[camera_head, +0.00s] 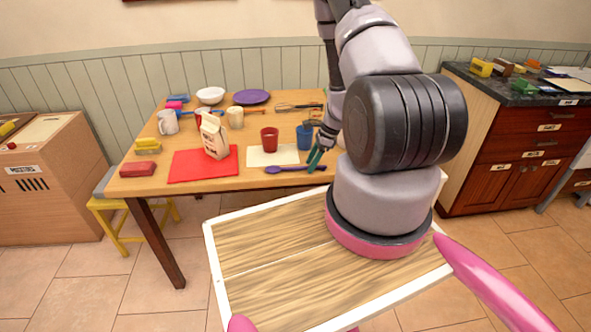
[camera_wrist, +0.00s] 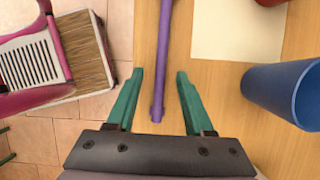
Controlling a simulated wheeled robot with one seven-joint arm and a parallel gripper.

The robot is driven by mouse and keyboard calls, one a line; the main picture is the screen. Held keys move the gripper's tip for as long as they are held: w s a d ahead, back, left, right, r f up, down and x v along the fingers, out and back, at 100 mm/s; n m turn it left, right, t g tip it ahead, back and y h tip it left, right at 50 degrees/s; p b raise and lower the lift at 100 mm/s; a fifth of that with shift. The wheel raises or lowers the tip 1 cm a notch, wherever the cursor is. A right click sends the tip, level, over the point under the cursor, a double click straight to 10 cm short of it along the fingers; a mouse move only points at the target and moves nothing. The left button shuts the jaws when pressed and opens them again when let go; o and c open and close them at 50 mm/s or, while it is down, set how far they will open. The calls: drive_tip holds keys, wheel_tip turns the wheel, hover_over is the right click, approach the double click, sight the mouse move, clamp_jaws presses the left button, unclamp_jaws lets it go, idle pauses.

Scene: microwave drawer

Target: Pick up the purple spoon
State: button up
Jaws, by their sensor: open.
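The purple spoon (camera_head: 288,169) lies on the wooden table near its front edge, bowl to the left and handle to the right. My gripper (camera_head: 316,158) is at the handle end, its green fingers open. In the wrist view the spoon's purple handle (camera_wrist: 162,60) runs down between the two open fingertips of my gripper (camera_wrist: 160,74). The handle's end lies between the fingers, with a gap on each side. The spoon's bowl is outside the wrist view.
A blue cup (camera_head: 304,137) stands close to my gripper; it also shows at the right in the wrist view (camera_wrist: 285,90). A cream mat (camera_head: 273,156) and a red cup (camera_head: 269,139) are behind the spoon. A red mat (camera_head: 203,172) with a carton (camera_head: 214,137) lies left.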

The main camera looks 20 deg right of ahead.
drive_tip(key=shift+f, duration=0.25)
clamp_jaws()
